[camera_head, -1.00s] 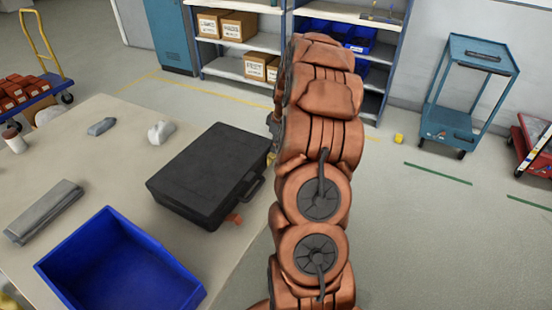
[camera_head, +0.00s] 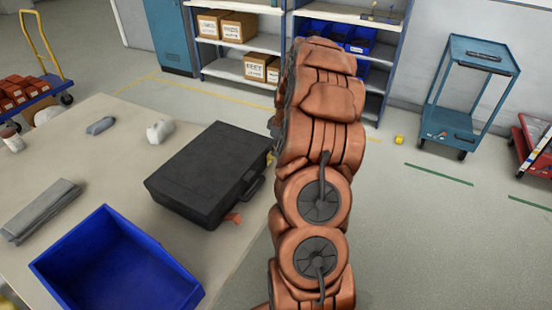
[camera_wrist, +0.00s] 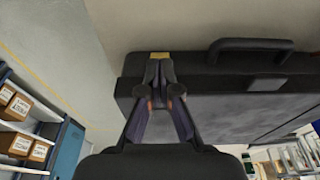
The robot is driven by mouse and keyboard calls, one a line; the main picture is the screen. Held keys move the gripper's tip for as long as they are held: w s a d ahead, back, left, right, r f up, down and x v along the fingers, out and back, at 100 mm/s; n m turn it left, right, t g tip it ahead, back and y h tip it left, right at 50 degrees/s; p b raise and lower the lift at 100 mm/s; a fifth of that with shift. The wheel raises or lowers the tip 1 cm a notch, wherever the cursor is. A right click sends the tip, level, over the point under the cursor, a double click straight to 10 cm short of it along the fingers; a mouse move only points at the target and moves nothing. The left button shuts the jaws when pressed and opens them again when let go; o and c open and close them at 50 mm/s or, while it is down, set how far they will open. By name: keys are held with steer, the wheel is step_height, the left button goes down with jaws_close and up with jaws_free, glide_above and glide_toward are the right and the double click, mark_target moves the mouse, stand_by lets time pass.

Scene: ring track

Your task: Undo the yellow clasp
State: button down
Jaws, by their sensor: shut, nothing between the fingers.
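The black case (camera_head: 205,170) lies closed on the table, its handle (camera_head: 254,188) on the right side; the case (camera_wrist: 225,105) also fills much of the wrist view. The yellow clasp (camera_wrist: 160,55) shows as a small patch at the case's edge, just beyond my fingertips and partly hidden by them. A small yellow bit (camera_head: 270,158) by the case in the head view appears to be the same clasp. My gripper (camera_wrist: 158,66) is shut and empty, its tips at or very near the clasp; contact cannot be told. In the head view my arm hides the gripper.
An orange piece (camera_head: 234,217) sticks out at the case's near corner. A blue bin (camera_head: 112,265), a grey block (camera_head: 40,210) and small items share the table (camera_head: 100,170). Shelves (camera_head: 240,68) stand behind; a blue cart (camera_head: 468,90) stands right on open floor.

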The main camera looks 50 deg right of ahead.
steer(key=shift+s+f, duration=0.1)
steer(key=shift+f, duration=0.25)
steer(key=shift+f+b, duration=0.35)
steer(key=shift+b, duration=0.1)
steer(key=shift+s+d+f+b, duration=0.1)
steer(key=shift+s+f+b, duration=0.2)
steer(key=shift+f, duration=0.2)
steer(key=shift+s+d+f+b, duration=0.1)
steer(key=shift+s+f+b, duration=0.1)
steer(key=shift+f+b, duration=0.25)
stand_by(0.9)
steer(key=shift+s+r, duration=0.1)
steer(key=shift+r, duration=0.05)
steer(key=shift+s+d+r, duration=0.25)
steer(key=shift+s+r, duration=0.6)
steer(key=shift+s, duration=0.05)
steer(key=shift+r, duration=0.15)
